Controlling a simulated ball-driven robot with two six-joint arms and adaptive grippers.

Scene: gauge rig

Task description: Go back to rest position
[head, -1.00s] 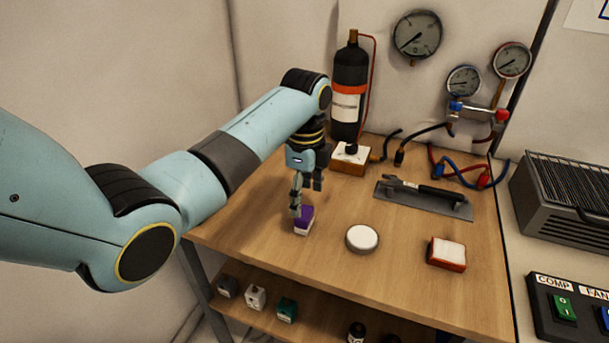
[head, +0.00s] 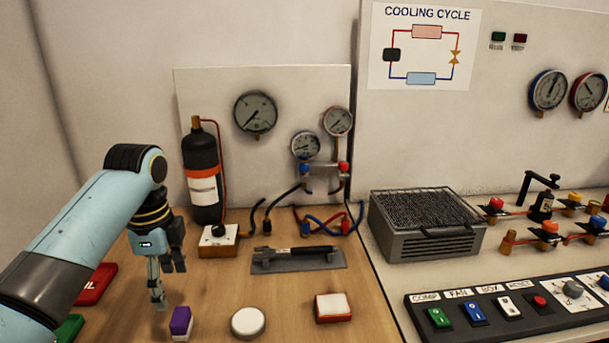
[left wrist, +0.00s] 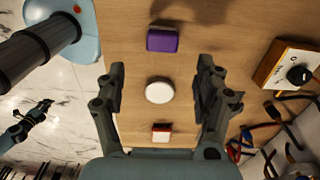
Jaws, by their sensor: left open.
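My left gripper (head: 158,303) is open and empty above the wooden table, just behind and left of a small purple and white block (head: 180,323). In the left wrist view the spread fingers of my left gripper (left wrist: 165,85) show with nothing between them in their grip; the purple block (left wrist: 162,41) lies apart, past the fingertips. A dark, small shape that looks like my right gripper (left wrist: 42,108) shows at the left edge of the left wrist view, too small to read its jaws.
A round white-topped disc (head: 248,322) and a red and white block (head: 333,308) lie right of the purple block. Behind stand a black bottle (head: 202,165), a knob box (head: 219,241), a grey tray (head: 270,265) with a dark tool, and hoses. A grilled unit (head: 425,230) stands right.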

